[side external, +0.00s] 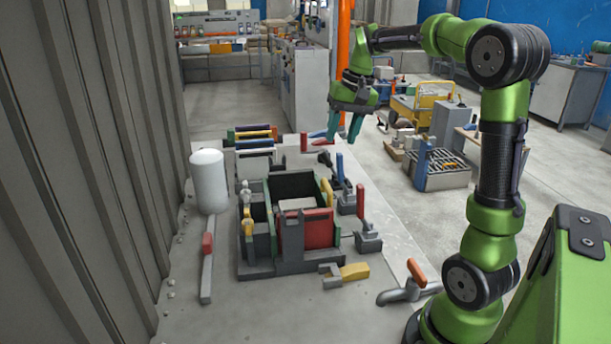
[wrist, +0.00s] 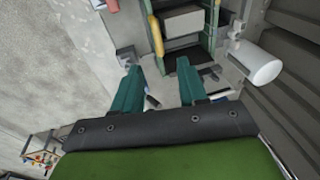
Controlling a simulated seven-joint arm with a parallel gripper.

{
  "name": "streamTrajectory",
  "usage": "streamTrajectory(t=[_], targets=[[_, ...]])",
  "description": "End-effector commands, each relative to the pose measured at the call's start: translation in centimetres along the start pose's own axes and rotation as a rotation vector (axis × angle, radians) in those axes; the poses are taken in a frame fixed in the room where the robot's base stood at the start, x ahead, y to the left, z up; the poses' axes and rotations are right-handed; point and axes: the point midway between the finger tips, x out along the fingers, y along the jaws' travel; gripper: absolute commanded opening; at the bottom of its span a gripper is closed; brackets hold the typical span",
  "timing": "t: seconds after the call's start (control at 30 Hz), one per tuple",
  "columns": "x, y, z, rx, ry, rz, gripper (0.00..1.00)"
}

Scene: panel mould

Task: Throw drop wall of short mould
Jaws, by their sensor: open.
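A mould (side external: 285,268) with a dark grey base stands in the middle of the table in the side external view. It has green side walls, an upright red front wall (side external: 318,230) and a pale block (side external: 297,204) inside. A yellow handle (side external: 248,220) stands at its left side. In the wrist view, a green-walled mould (wrist: 206,45) shows with a yellow handle (wrist: 157,36) and a pale block (wrist: 183,20). I cannot tell which mould is the short one. My gripper (side external: 343,127) is open and empty, above and behind the mould; its teal fingers (wrist: 157,84) show apart in the wrist view.
Another mould (side external: 252,158) with coloured bars stands behind. A white cylinder (side external: 208,181) and a red-handled bar (side external: 207,268) are at left. Lever clamps (side external: 368,238) line the right side. A yellow-handled clamp (side external: 347,275) and an orange-handled tap (side external: 408,290) are in front.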

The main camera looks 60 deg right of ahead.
Motion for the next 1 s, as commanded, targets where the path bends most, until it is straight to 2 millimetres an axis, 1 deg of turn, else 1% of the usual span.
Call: streamTrajectory(t=[0.03,0.1,0.17,0.23,0.27,0.37,0.43,0.57,1.0], targets=[[-0.2,0.9,-1.6,0.023,-0.025,0.011,0.42],[-0.9,1.5,-2.9,0.035,-0.054,0.018,0.42],[-1.7,1.5,-3.4,0.031,-0.070,0.017,0.42],[-2.9,1.0,-3.3,0.015,-0.079,0.008,0.42],[-3.1,0.9,-3.1,0.012,-0.086,0.005,0.42],[-2.9,0.7,-2.5,0.002,-0.112,-0.003,0.42],[-2.3,0.7,-2.5,-0.004,-0.113,-0.003,0.42],[-0.3,0.7,-2.1,-0.004,-0.115,-0.003,0.42],[9.2,0.6,-1.1,-0.003,-0.115,-0.003,0.42]])
